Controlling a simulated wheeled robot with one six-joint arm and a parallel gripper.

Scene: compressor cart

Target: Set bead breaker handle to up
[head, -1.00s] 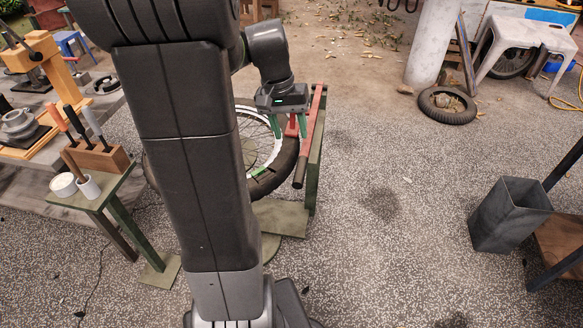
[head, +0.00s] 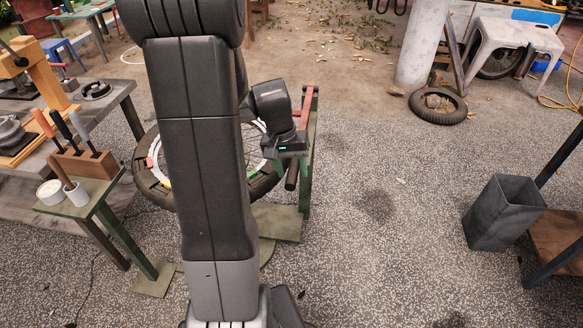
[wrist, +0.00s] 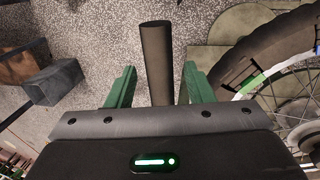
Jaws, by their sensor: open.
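The bead breaker handle is a red lever (head: 308,110) with a dark round grip (head: 291,172), beside the wheel on a green stand (head: 278,220). In the wrist view the dark grip (wrist: 157,50) runs between the two green fingers of my gripper (wrist: 159,75). The fingers are open, one on each side of the grip, with gaps showing. The wheel's tire (head: 150,180) is partly hidden behind my arm.
A green side table (head: 95,200) with a tool block (head: 85,162) and cups stands at the left, near a workbench (head: 118,95). A grey bin (head: 503,212) stands at the right. A loose tire (head: 438,105) lies at the back. The floor between is clear.

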